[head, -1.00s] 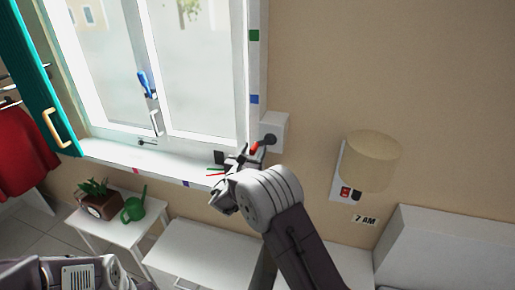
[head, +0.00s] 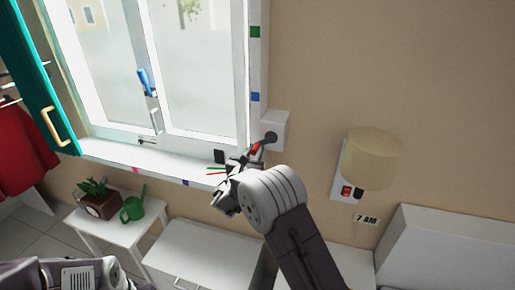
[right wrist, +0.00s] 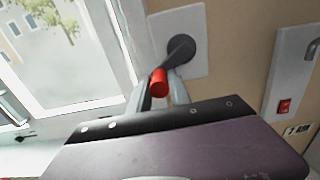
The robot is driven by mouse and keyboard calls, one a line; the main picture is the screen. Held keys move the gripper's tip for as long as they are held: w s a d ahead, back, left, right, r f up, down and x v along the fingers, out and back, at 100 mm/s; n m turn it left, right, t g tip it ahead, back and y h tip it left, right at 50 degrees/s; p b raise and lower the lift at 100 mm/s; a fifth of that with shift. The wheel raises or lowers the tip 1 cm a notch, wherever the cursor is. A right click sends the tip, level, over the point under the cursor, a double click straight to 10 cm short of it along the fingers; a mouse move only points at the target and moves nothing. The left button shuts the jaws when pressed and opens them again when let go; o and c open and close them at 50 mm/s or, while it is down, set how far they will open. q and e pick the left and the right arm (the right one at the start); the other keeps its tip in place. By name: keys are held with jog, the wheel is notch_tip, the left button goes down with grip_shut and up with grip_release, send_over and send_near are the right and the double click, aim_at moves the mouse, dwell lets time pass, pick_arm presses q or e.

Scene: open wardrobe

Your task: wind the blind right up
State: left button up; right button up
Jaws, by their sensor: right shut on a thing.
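The blind's crank sits on a white box (head: 273,130) on the wall, right of the window. Its dark arm (right wrist: 178,52) reaches to a red knob (right wrist: 158,82), which also shows in the head view (head: 258,149). My right gripper (head: 244,166) is at the knob, shut on it. In the right wrist view its fingers (right wrist: 163,92) lie to either side of the knob. The window glass (head: 200,70) shows uncovered, and I cannot make out the blind's cloth. My left gripper is out of view.
A switch plate with a red switch (head: 346,191) and a lamp (head: 372,158) are right of the crank. The sill (head: 130,157) is left of my gripper. A small table (head: 110,218) bears a plant (head: 94,190) and a green watering can (head: 134,206).

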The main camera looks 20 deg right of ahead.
jog(key=shift+s+d+f, duration=0.15)
jog(key=shift+d+f, duration=0.1)
jog(key=shift+f, duration=0.25)
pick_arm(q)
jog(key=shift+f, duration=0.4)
pick_arm(e)
jog(key=shift+d+r, duration=0.1)
jog(key=shift+r, duration=0.05)
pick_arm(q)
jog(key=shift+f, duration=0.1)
